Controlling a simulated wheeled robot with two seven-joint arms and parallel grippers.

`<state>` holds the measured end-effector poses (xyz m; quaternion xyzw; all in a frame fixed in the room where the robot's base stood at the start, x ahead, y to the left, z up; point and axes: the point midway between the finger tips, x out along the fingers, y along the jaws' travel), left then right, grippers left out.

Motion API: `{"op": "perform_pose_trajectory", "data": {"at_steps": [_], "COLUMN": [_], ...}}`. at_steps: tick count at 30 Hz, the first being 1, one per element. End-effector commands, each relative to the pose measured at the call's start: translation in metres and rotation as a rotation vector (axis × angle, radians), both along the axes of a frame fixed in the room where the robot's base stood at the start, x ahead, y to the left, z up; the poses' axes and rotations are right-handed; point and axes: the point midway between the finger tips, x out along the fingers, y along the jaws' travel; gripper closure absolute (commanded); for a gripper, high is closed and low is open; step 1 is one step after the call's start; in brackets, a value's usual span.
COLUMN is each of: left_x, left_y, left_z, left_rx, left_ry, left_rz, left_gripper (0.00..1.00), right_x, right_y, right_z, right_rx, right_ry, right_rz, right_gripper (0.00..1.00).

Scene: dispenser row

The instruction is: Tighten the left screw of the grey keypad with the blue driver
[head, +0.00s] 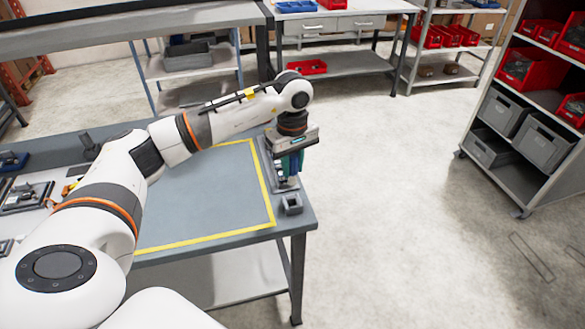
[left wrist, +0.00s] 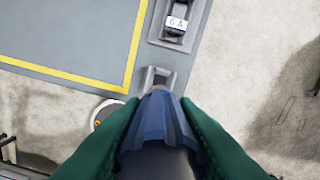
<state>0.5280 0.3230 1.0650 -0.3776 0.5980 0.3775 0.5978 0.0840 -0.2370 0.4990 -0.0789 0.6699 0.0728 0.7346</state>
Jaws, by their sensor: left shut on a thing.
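My left gripper (head: 291,160) is over the right end of the grey table. In the left wrist view its green fingers (left wrist: 161,108) are shut on the blue driver (left wrist: 160,130), one on each side of the ribbed blue handle. The driver's tip is hidden. A small grey square holder (head: 291,204) stands at the table's right edge; it shows just past the handle in the left wrist view (left wrist: 158,75). I cannot pick out the grey keypad or its left screw for certain. My right gripper is not in view.
A grey tray (left wrist: 160,35) holds a dark device labelled "6 A" (left wrist: 177,24) beside the holder. Yellow tape (head: 205,239) borders a bare area on the table (head: 200,200). Several small items lie at the table's left end. A shelf with bins (head: 540,140) stands right, across open floor.

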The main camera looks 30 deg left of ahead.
Motion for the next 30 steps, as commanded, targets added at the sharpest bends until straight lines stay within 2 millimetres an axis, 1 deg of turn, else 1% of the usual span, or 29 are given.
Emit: {"op": "perform_pose_trajectory", "data": {"at_steps": [1,2,3,6,11,14,25,27,30], "left_x": [0.000,0.000,0.000,0.000,0.000,0.000,0.000,0.000,0.000], "left_y": [0.000,0.000,0.000,0.000,0.000,0.000,0.000,0.000,0.000], "left_z": [0.000,0.000,0.000,0.000,0.001,0.006,0.043,0.048,0.051], "left_rx": [0.000,0.000,0.000,0.000,0.000,0.000,0.000,0.000,0.000], "left_ry": [0.000,0.000,0.000,0.000,0.000,-0.001,-0.002,-0.001,0.000], "left_rz": [0.000,0.000,0.000,0.000,0.000,0.000,0.000,0.000,0.000], "left_gripper": [0.97,0.79,0.85,1.00,1.00,1.00,1.00,1.00,1.00], "right_x": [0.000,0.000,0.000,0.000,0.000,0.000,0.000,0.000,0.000], "right_y": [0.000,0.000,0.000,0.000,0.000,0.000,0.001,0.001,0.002], "right_z": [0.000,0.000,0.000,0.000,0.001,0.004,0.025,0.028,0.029], "right_rx": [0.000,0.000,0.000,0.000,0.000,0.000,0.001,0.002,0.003], "right_ry": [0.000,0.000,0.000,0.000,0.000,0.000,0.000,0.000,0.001], "right_rz": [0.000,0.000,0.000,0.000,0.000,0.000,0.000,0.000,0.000], "right_gripper": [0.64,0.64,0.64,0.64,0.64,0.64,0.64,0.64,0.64]}}
